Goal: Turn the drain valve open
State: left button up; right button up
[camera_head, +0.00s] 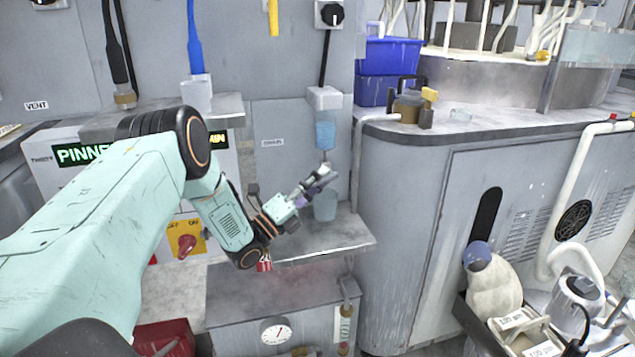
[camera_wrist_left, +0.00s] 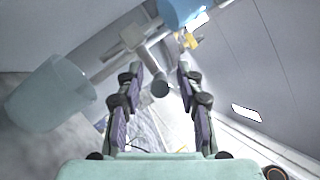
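My left gripper (camera_head: 318,180) reaches in from the left to the pipe under the drain label (camera_head: 272,142). In the left wrist view its two fingers (camera_wrist_left: 160,70) are apart. A grey metal fitting, apparently the drain valve (camera_wrist_left: 130,36), lies just beyond the fingertips. A short round-ended stub from it (camera_wrist_left: 160,88) shows between the fingers; I cannot tell whether they touch it. In the head view the fingers mostly hide the valve, below a blue translucent cylinder (camera_head: 325,134). My right gripper is in neither view.
A clear cup (camera_head: 325,206) stands on the grey shelf (camera_head: 345,238) below the fingers; it also shows in the left wrist view (camera_wrist_left: 50,93). A grey cabinet (camera_head: 405,210) stands close on the right. A red knob (camera_head: 186,245) is on the panel at left.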

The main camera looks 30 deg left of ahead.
pick_arm(q)
jog(key=v, duration=1.2)
jog(key=shift+r, duration=0.1)
notch_tip(320, 180, up, 13)
jog(key=w+a+n+y+p, duration=0.1)
jog(key=w+a+n+p, duration=0.15)
jog(key=n+p, duration=0.3)
jog(key=w+d+f+n+g, duration=0.1)
jog(key=w+d+f+n, duration=0.1)
jog(key=w+d+f+n+g+b, duration=0.1)
jog(key=w+d+f+n+g, duration=0.1)
jog(key=f, duration=0.1)
jog(key=w+d+f+n+g+b, duration=0.1)
jog(key=w+d+f+n, duration=0.1)
jog(key=w+f+n, duration=0.1)
jog(key=shift+g+y, duration=0.4)
jog(key=shift+w+d+b, duration=0.2)
jog(key=shift+w+b, duration=0.2)
jog(key=shift+w, duration=0.1)
jog(key=shift+r, duration=0.1)
jog(key=shift+c, duration=0.2)
